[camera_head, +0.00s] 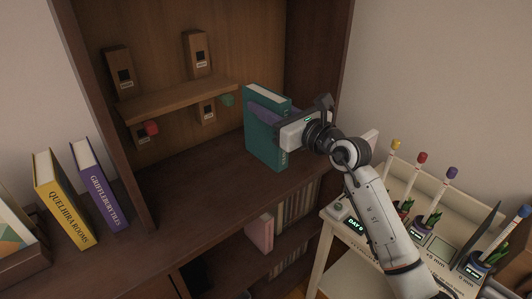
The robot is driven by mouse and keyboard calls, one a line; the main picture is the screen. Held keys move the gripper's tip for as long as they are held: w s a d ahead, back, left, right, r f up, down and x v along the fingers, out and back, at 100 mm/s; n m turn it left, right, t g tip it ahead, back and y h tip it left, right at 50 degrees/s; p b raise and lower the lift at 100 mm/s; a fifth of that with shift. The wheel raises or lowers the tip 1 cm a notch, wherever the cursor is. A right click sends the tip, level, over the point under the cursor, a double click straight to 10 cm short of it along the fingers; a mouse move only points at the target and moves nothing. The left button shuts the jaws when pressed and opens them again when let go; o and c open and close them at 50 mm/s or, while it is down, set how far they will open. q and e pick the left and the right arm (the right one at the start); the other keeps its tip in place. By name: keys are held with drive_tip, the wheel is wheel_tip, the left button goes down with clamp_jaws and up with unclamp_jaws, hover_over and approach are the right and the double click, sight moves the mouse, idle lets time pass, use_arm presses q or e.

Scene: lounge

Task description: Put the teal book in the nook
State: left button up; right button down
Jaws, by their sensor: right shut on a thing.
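The teal book (262,143) is upright in the bookcase recess (190,185), near its right wall. My right gripper (283,118) comes in from the right and is shut on the book. A purple patch shows across the book's upper part, and I cannot tell what it is. The fingertips are partly hidden. The book's lower edge is at or just above the recess floor; I cannot tell whether it touches. My left gripper is not in view.
A small wooden shelf (180,101) with brackets and red and green knobs is on the recess's back wall. A yellow book (63,200) and a purple book (99,185) stand at left. A white table (335,236) with potted tubes is at right. The recess floor's middle is clear.

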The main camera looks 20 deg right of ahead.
sight(266, 132)
wheel_tip(266, 132, down, 7)
drive_tip(key=shift+r+b, duration=0.15)
drive_tip(key=shift+b, duration=0.55)
drive_tip(key=c, duration=1.4)
unclamp_jaws()
drive_tip(key=shift+f, duration=0.25)
drive_tip(key=shift+o, duration=0.2)
